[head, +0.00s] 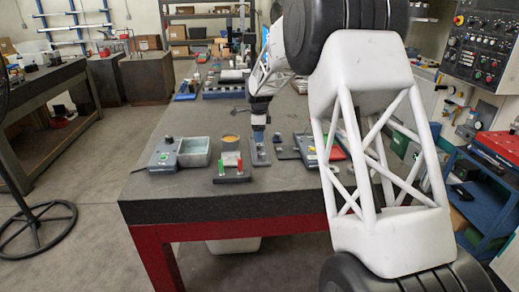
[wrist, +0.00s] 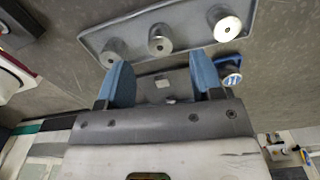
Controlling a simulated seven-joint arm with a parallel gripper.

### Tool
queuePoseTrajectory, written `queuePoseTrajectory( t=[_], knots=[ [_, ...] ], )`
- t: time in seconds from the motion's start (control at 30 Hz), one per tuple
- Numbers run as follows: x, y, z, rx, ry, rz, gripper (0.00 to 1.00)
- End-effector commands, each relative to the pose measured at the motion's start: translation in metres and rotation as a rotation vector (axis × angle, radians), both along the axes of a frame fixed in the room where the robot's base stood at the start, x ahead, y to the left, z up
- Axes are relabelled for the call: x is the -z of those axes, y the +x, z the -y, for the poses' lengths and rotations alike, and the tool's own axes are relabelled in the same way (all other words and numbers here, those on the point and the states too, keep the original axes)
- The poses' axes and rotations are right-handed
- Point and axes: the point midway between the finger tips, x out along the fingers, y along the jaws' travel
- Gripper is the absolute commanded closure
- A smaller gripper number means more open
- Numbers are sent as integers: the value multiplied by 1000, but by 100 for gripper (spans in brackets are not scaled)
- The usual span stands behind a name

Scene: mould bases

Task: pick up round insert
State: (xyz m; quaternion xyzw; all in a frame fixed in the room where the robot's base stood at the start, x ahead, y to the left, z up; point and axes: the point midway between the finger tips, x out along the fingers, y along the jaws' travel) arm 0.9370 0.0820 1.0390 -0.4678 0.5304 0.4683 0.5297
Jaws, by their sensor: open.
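In the wrist view a grey rounded plate (wrist: 190,22) carries three round metal pieces: a left one (wrist: 114,53), a middle one (wrist: 160,40) and a right one (wrist: 224,24). I cannot tell which of them is the round insert. My gripper (wrist: 160,82) is open, its blue fingertips apart on the near side of the plate. A flat grey piece with a pale square shows between the fingers; nothing is seen gripped. In the head view my gripper (head: 259,132) points down over a small grey base (head: 260,158) on the bench; the contact point is too small to judge.
Left of my gripper on the dark bench (head: 185,205) are a grey box with a green button (head: 164,155), a grey tray (head: 195,152), a yellow-topped container (head: 231,141) and a base with coloured parts (head: 231,175). Right stand small plates (head: 284,153). The front bench strip is clear.

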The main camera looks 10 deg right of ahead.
Motion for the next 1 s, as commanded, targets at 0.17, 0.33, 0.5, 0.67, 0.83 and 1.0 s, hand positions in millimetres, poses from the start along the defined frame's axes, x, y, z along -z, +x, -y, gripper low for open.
queuePoseTrajectory(
  t=[0.17, 0.33, 0.5, 0.67, 0.83, 1.0],
  knots=[
    [5, 0, 0, 0, 0, 1, 40],
    [5, 0, 0, 0, 0, 1, 40],
    [9, 0, 1, 0, 0, 1, 40],
    [22, -1, 2, 0, 0, -1, 40],
    [41, -1, 4, 0, 0, 0, 40],
    [55, -1, 4, 0, 0, 1, 40]
  ],
)
